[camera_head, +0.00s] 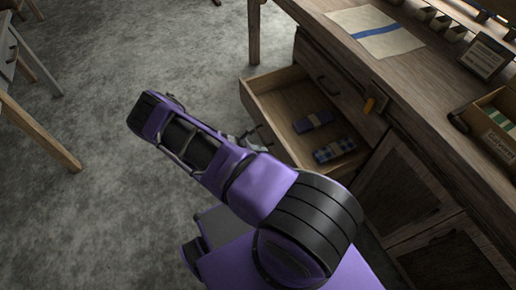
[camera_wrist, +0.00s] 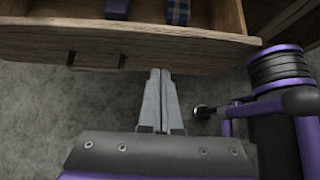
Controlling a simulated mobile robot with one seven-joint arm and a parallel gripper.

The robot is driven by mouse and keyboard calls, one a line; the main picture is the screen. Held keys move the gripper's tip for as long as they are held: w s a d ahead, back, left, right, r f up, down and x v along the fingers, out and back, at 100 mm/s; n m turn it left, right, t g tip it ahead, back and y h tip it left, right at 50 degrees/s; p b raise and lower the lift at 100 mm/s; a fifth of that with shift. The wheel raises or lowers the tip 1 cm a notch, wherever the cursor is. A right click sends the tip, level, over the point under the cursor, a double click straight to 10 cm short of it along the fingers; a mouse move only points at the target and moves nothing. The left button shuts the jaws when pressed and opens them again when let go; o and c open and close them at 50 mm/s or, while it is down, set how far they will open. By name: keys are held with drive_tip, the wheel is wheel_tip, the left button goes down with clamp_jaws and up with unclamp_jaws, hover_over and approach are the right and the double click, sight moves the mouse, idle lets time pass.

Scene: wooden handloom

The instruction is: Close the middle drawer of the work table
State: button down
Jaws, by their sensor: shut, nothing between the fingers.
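The middle drawer (camera_head: 262,100) of the wooden work table (camera_head: 425,110) stands pulled out in the head view. Inside it lie a plain purple-blue folded piece (camera_head: 313,121) and a blue checked one (camera_head: 335,150). In the head view, my arm mostly hides the gripper and part of the drawer front.
A shut drawer with a dark handle (camera_head: 327,86) is above the open one. Cabinet doors (camera_head: 407,185) are to its right. A cloth with a blue stripe (camera_head: 374,33) and a box (camera_head: 497,122) lie on the tabletop. The grey floor (camera_head: 110,210) at left is largely clear.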

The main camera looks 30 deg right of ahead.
sight(284, 148)
drive_tip(key=d+f, duration=0.1)
drive_tip(key=d, duration=0.1)
drive_tip(key=d+f, duration=0.1)
drive_tip(key=d, duration=0.2)
drive_tip(key=d+f, duration=0.1)
drive_tip(key=d, duration=0.1)
drive_tip(key=shift+s+d+f, duration=0.1)
drive_tip(key=shift+s+d, duration=0.1)
drive_tip(key=shift+d, duration=0.05)
